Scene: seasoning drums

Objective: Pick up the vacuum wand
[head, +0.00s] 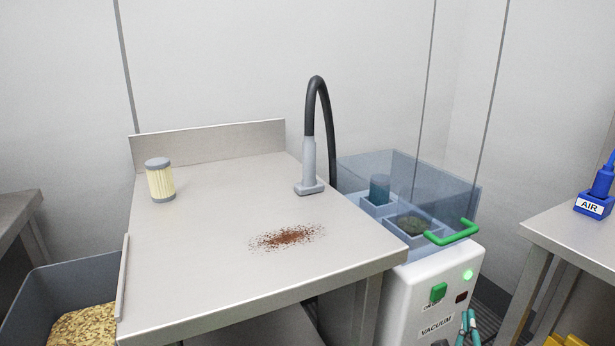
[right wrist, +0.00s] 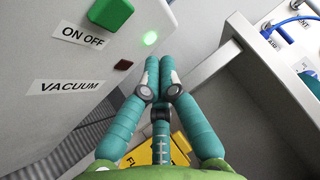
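The vacuum wand (head: 309,163) is a light grey tube with a flat, wide foot. It stands upright on the steel table (head: 200,262), near the table's right edge. A black hose rises from its top and arches down behind the table. My right gripper (head: 467,318), with teal fingers, is low in front of the white vacuum unit (head: 405,300), to the right of and below the wand, well apart from it. In the right wrist view its fingertips (right wrist: 160,66) are together with nothing between them. My left gripper is not in view.
Red-brown powder (head: 287,237) lies on the table. A pleated filter (head: 160,180) stands at its back left. A clear bin with a green handle (head: 453,233) tops the vacuum unit, whose green light (head: 468,274) glows. Another table (head: 570,232) stands at right.

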